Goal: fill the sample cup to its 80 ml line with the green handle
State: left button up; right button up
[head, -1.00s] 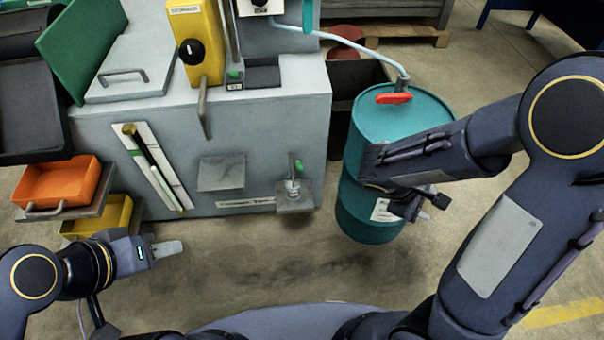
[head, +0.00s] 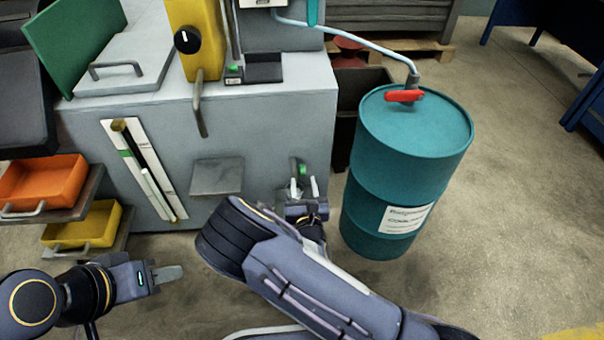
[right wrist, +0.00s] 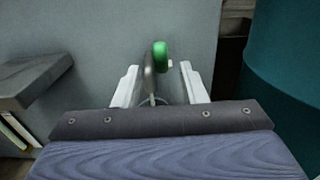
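The green handle (head: 300,168) is on a small tap at the lower right of the machine's front. It also shows in the right wrist view (right wrist: 160,54), beyond and between the fingertips. My right gripper (head: 304,187) is open with nothing gripped, its two pale fingers (right wrist: 160,84) pointing at the tap. The sample cup under the tap is mostly hidden by my right gripper in the head view. A faint curved rim shows between the fingers in the wrist view, and no fill line can be read. My left gripper (head: 167,274) is away at the lower left, touching nothing.
A teal drum (head: 410,150) with a red lever (head: 403,96) stands close right of the tap. A grey shelf (head: 217,176) juts out left of it. Orange (head: 42,183) and yellow (head: 85,226) bins are at the left. The floor right of the drum is clear.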

aim_at(302, 171)
jog(key=w+b, duration=0.1)
jog(key=w, duration=0.3)
jog(key=shift+w+f, duration=0.1)
jog(key=shift+f, duration=0.05)
jog(key=shift+w+b, duration=0.3)
jog(key=shift+w, duration=0.4)
grip_shut()
